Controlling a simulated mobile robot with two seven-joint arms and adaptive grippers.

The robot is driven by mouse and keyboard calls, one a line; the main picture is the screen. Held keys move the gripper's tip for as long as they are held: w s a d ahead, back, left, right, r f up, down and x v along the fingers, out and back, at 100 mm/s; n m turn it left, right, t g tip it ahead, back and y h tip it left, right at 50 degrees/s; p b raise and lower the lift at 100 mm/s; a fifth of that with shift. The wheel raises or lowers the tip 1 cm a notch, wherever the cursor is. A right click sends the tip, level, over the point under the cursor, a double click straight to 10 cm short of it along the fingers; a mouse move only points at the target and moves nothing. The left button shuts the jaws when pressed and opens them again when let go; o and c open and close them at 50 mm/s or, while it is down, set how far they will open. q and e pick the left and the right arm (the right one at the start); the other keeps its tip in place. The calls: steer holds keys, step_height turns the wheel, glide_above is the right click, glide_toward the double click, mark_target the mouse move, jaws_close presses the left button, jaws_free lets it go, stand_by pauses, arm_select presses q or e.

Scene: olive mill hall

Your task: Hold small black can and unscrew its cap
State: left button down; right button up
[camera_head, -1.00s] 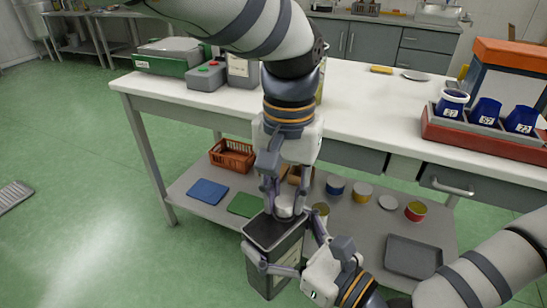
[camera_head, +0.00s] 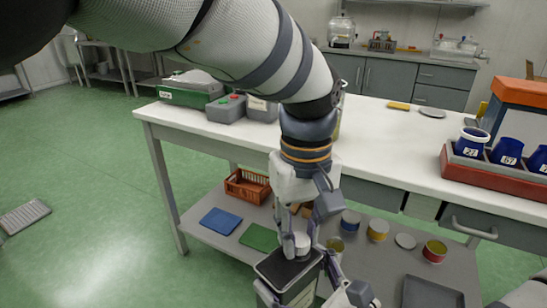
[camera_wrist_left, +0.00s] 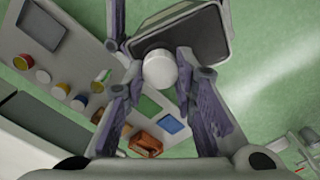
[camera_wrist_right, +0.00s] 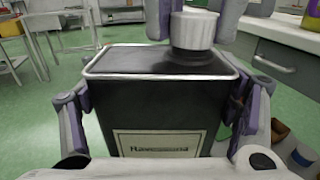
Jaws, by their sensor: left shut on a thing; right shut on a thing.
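The small black can (camera_wrist_right: 150,75) is box-shaped, with a pale label on its front, and stands upright in the right wrist view. My right gripper (camera_wrist_right: 165,110) is shut on it, one finger on each side. The round white cap (camera_wrist_right: 194,28) sits at the right part of the can's top, above a short dark neck. My left gripper (camera_head: 302,246) comes from above and is shut on the cap, a finger on each side. In the left wrist view the cap (camera_wrist_left: 160,70) shows between its fingertips, with the can's dark top (camera_wrist_left: 195,38) beyond.
The can is in front of the white-topped table (camera_head: 372,130). Its lower shelf holds an orange basket (camera_head: 247,186), blue and green mats, several tins and a grey tray (camera_head: 432,293). A red rack (camera_head: 480,176) with blue cups stands on the tabletop.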

arm_select(q)
steer(key=shift+w+r, duration=0.2)
steer(key=shift+r, duration=0.7)
steer(key=shift+s+r, duration=0.1)
steer(key=shift+r, duration=0.15)
